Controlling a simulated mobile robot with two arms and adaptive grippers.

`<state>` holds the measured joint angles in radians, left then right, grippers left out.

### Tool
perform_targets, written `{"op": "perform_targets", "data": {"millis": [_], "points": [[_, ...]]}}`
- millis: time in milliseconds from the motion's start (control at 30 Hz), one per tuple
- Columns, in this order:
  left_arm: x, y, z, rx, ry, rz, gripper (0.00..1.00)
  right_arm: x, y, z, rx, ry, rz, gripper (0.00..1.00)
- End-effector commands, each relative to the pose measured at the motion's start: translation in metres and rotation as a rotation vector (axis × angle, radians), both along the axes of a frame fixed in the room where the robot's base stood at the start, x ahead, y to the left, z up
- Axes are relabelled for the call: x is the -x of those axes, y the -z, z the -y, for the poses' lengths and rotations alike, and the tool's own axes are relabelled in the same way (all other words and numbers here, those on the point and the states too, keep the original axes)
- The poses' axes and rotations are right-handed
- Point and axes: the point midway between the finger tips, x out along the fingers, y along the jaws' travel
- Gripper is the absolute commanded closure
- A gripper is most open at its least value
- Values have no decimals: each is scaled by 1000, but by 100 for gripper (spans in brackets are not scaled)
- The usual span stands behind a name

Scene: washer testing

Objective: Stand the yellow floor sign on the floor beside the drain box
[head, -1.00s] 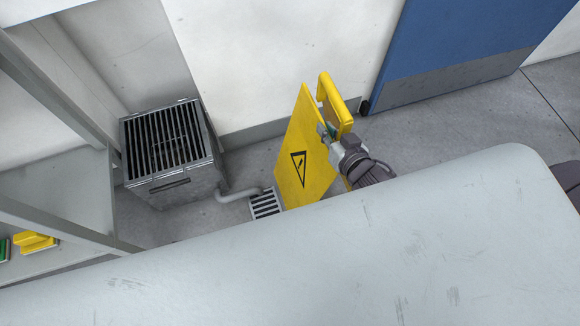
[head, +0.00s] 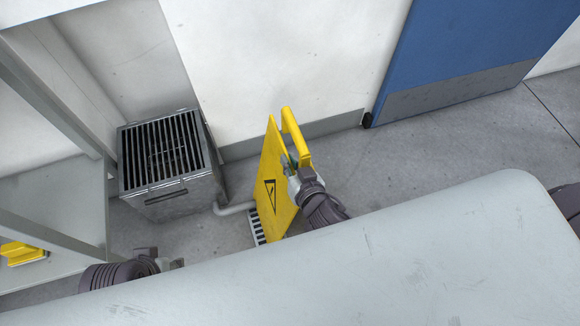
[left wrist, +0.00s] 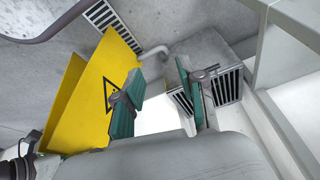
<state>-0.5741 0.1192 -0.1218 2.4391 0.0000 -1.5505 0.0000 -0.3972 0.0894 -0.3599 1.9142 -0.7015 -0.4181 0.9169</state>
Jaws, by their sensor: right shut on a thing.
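The yellow floor sign (head: 272,195) is roughly upright right of the drain box (head: 168,165), a grey metal box with a barred top. My right gripper (head: 293,180) is shut on the sign near its upper right edge. The sign's lower end overlaps the floor grate; I cannot tell whether it touches the floor. My left gripper (head: 172,264) is low in the head view, partly hidden by the pale foreground surface. In the left wrist view its teal fingers (left wrist: 158,72) are apart and empty, with the sign (left wrist: 92,98) left and the box (left wrist: 228,86) right.
A floor grate (head: 256,228) and a grey pipe (head: 236,208) lie between box and sign. A grey shelf frame (head: 75,205) stands at left with a yellow item (head: 22,253). A white wall (head: 270,60) and blue door (head: 460,45) are behind. Floor right of the sign is clear.

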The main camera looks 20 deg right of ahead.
Motion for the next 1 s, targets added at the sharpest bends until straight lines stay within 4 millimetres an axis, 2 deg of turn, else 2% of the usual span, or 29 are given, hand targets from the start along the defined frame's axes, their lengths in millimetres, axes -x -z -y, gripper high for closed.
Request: {"op": "perform_targets", "data": {"millis": [33, 200, 600, 633, 767, 1000], "points": [[2, -6, -1, 0, 0, 7, 60, -1, 4, 0, -1, -2, 6, 100], [3, 1, -1, 0, 0, 5, 60, -1, 21, -1, -1, -3, 8, 100], [3, 2, -1, 0, 0, 6, 60, -1, 25, -1, -3, -2, 7, 100], [3, 2, -1, 0, -1, 6, 60, 0, 28, 0, -1, 0, -1, 88], [3, 2, -1, 0, 0, 6, 60, 0, 27, 0, -1, 0, -1, 67], [3, 2, -1, 0, -1, 6, 60, 0, 27, 0, -1, -1, -1, 65]]}}
